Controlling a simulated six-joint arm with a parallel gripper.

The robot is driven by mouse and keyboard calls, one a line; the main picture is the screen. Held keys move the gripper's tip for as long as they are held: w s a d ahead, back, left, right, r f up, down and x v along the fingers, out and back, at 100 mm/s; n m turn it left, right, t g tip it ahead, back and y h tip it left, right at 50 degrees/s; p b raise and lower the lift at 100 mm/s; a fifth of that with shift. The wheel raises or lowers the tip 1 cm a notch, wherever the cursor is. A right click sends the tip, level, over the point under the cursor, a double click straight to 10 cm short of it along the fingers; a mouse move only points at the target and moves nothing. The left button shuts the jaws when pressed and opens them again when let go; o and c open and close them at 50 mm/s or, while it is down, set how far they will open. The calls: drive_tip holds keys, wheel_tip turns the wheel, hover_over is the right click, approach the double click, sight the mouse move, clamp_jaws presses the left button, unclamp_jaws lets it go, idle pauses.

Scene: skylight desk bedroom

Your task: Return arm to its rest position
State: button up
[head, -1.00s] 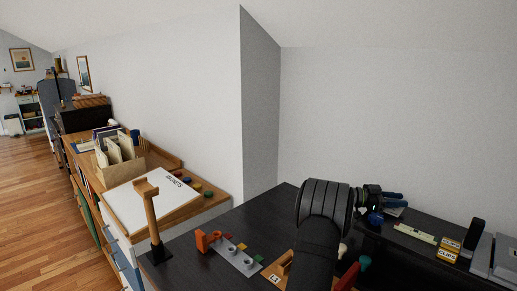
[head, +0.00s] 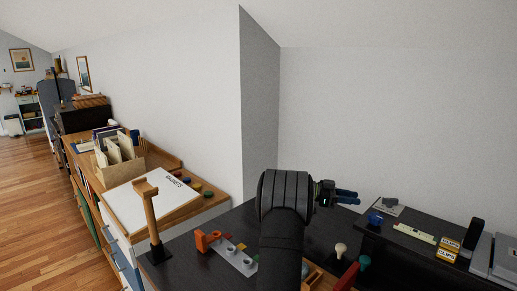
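My gripper (head: 346,197) is in the head view, at the end of my dark arm above the black desk (head: 222,219). It points to the right, with blue fingers seen from the side. I cannot tell whether the fingers are apart or together. No object shows between them. A dark blue knob-like thing (head: 375,218) lies on the desk to the right of the fingers, apart from them in the picture. My arm hides part of the desk and part of a wooden piece behind it.
A grey plate (head: 238,262) with coloured pieces and an orange clamp (head: 203,241) are left of my arm. A wooden post (head: 151,215) stands further left. Right are a cream knob (head: 340,249), a green-topped red tool (head: 348,274), a ruler-like strip (head: 415,233) and yellow-labelled boxes (head: 447,248).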

sight(383, 199)
drive_tip(key=shift+s+d+r+n+t+y, duration=0.1)
drive_tip(key=shift+s+d+r+n+y, duration=0.25)
drive_tip(key=shift+d+y, duration=0.65)
drive_tip(key=shift+s+d+r+n+t+y, duration=0.1)
drive_tip(key=shift+s+d+r+n+y, duration=0.2)
drive_tip(key=shift+d+y, duration=0.7)
drive_tip(key=shift+s+d+r+n+t+y, duration=0.1)
drive_tip(key=shift+s+d+r+n+y, duration=0.25)
drive_tip(key=shift+d, duration=1.15)
drive_tip(key=shift+f, duration=0.1)
drive_tip(key=w+a+f+m+h, duration=0.25)
drive_tip(key=a+h, duration=0.35)
drive_tip(key=a, duration=0.3)
drive_tip(key=d, duration=0.5)
drive_tip(key=s+d, duration=0.1)
drive_tip(key=d, duration=0.1)
drive_tip(key=shift+d+r, duration=0.25)
drive_tip(key=shift+d, duration=0.1)
drive_tip(key=shift+a, duration=0.1)
